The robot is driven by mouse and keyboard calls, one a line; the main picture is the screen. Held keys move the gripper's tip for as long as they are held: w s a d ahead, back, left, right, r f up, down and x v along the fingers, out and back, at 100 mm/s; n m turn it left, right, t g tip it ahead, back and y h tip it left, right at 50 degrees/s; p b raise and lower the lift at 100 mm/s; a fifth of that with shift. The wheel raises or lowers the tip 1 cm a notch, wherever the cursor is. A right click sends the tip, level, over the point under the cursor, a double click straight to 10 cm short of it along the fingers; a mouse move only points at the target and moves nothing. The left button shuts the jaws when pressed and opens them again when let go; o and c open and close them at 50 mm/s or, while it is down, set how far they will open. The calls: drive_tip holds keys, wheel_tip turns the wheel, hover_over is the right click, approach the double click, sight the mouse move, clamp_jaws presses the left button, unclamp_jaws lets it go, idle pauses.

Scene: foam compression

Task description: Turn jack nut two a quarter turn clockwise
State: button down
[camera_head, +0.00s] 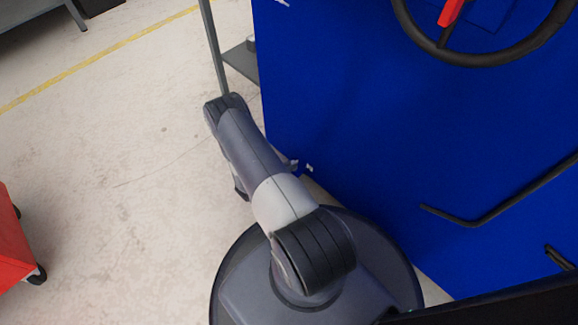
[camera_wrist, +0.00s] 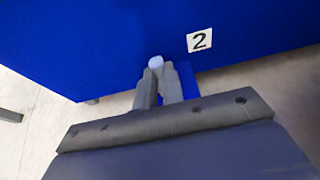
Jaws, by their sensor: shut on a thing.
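In the wrist view my gripper (camera_wrist: 160,80) is shut on a small pale round nut (camera_wrist: 156,62) at the lower part of the blue panel. The finger tips hide the sides of the nut. In the head view my arm reaches down along the panel's left edge, and the gripper and the nut cannot be made out clearly there.
The blue panel (camera_head: 340,110) fills the right side of the head view, with a dark handwheel (camera_head: 470,62) with a red part at its top and a bent black bar (camera_head: 500,205) lower down. A red cart (camera_head: 12,240) stands at far left. Concrete floor (camera_head: 120,150) between is clear.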

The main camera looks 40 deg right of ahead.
drive_tip(key=shift+b, duration=0.35)
drive_tip(key=shift+w+f+m+g+b, duration=0.2)
drive_tip(key=shift+w+m+g+b, duration=0.05)
drive_tip(key=shift+m+g+b, duration=0.75)
drive_tip(key=g, duration=0.1)
drive_tip(key=m+g+b, duration=0.1)
drive_tip(key=m+g, duration=0.1)
drive_tip(key=shift+w+r+y+b, duration=0.1)
drive_tip(key=shift+w+y+b, duration=0.2)
drive_tip(key=shift+b, duration=0.1)
drive_tip(key=m+g+y, duration=0.1)
drive_tip(key=m, duration=0.1)
drive_tip(key=m+g+y, duration=0.1)
drive_tip(key=m+g, duration=0.1)
drive_tip(key=m+g+y, duration=0.1)
drive_tip(key=g, duration=0.1)
drive_tip(key=shift+w+d+r+m, duration=0.1)
drive_tip(key=shift+w+d+m, duration=0.2)
drive_tip(key=shift+w+m, duration=0.1)
drive_tip(key=shift+w+d+m+g+y, duration=0.1)
drive_tip(key=shift+d+m+g+y, duration=0.05)
drive_tip(key=shift+m+g+y, duration=0.7)
drive_tip(key=shift+d+m+g+y, duration=0.1)
drive_tip(key=shift+m+g+y, duration=0.65)
drive_tip(key=shift+m+y, duration=0.15)
drive_tip(key=c, duration=1.5)
unclamp_jaws()
drive_tip(key=shift+r, duration=0.1)
